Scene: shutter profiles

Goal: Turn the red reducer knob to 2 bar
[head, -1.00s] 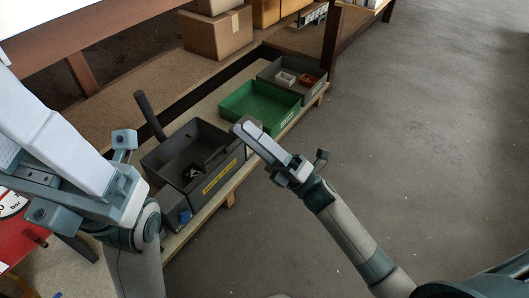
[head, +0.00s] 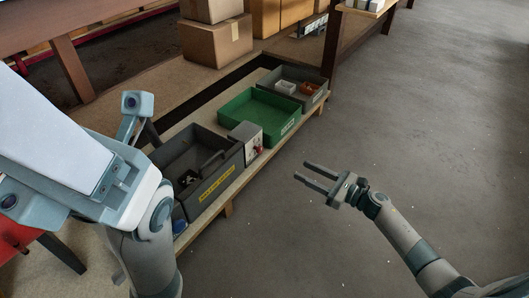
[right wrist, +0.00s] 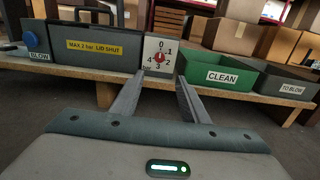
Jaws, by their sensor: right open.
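The red reducer knob (head: 260,149) sits on a pale panel (head: 246,135) at the right end of the dark grey box in the head view. In the right wrist view the knob (right wrist: 160,57) is at the centre of a white dial (right wrist: 151,46) marked 0 to 4 bar; its pointer is too small to read surely. My right gripper (head: 301,170) is open and empty, out over the floor to the right of the knob and apart from it. In the right wrist view the dial shows between its two fingers. My left gripper (head: 105,185) is large at the left; its fingers are hidden.
The dark box (head: 218,183) bears a yellow "MAX 2 bar LID SHUT" label (right wrist: 95,47). A blue button (right wrist: 31,40) is above "BLOW". A green CLEAN tray (head: 235,108) and a grey TO BLOW tray (head: 318,97) stand alongside. The floor (head: 400,140) at right is clear.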

